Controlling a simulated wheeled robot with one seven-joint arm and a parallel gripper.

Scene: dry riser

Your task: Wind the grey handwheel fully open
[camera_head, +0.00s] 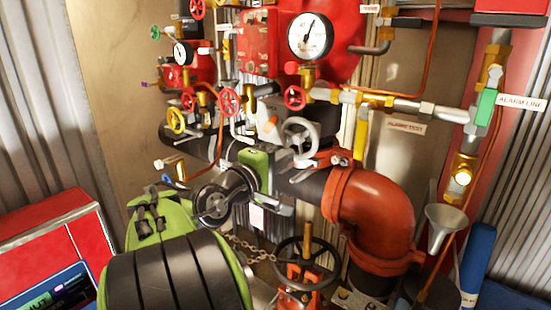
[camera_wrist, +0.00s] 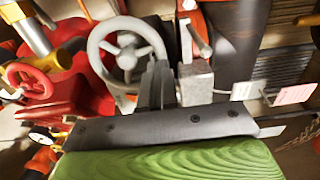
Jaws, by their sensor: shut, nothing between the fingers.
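The grey handwheel (camera_head: 299,136) is a spoked wheel in the middle of the pipework, right of my gripper's green hand. In the wrist view the handwheel (camera_wrist: 127,56) is above and left of the fingertips. My gripper (camera_head: 284,154) is at the wheel's lower left in the head view. In the wrist view my gripper (camera_wrist: 157,68) has its dark fingers together, with nothing between them. The fingertips overlap the wheel's lower right rim in the wrist view. I cannot tell whether they touch it. The wheel's stem is mostly hidden.
A large gauge (camera_head: 310,36) is above. An orange pipe elbow (camera_head: 372,205) is at the right. A black handwheel (camera_head: 307,262) is below. Pipes crowd the space around my gripper.

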